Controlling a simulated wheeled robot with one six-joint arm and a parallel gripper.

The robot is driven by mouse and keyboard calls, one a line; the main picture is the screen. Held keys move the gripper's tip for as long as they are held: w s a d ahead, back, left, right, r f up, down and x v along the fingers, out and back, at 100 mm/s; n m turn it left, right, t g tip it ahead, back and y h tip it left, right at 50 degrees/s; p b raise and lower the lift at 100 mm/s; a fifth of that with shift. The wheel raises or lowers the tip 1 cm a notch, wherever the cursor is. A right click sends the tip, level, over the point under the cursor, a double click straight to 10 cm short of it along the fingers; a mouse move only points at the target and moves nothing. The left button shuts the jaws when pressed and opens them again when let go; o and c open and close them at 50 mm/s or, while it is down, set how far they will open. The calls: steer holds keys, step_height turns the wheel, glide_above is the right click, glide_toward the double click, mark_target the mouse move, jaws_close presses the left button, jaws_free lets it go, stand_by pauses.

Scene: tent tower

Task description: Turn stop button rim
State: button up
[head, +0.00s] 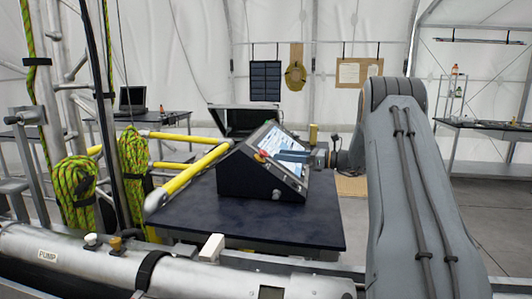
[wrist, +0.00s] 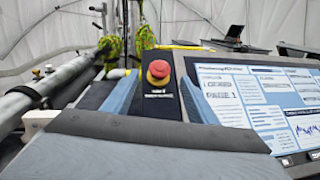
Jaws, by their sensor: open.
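The stop button (wrist: 158,71) is a red mushroom knob on a yellow base, set on a dark labelled panel in the wrist view. In the head view the red button (head: 260,156) shows small on the sloped face of the black console (head: 246,178). My gripper (wrist: 158,78) is open, with one blue-grey finger to each side of the button in the wrist view. Gaps show between the fingers and the red rim, and nothing is held. In the head view my gripper (head: 294,156) reaches in from the right over the console's face. Exact depth to the button is unclear.
A lit screen (wrist: 262,92) lies right of the button on the same console. The console stands on a dark table (head: 310,225). Yellow bars (head: 190,178) and a metal frame with coiled green rope (head: 75,195) stand left. A silver pump tube (head: 120,262) crosses the front.

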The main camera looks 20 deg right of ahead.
mark_target(267, 153)
steer(key=p+x, duration=0.2)
steer(key=x, duration=0.4)
steer(key=shift+w+a, duration=0.2)
steer(key=shift+w, duration=0.1)
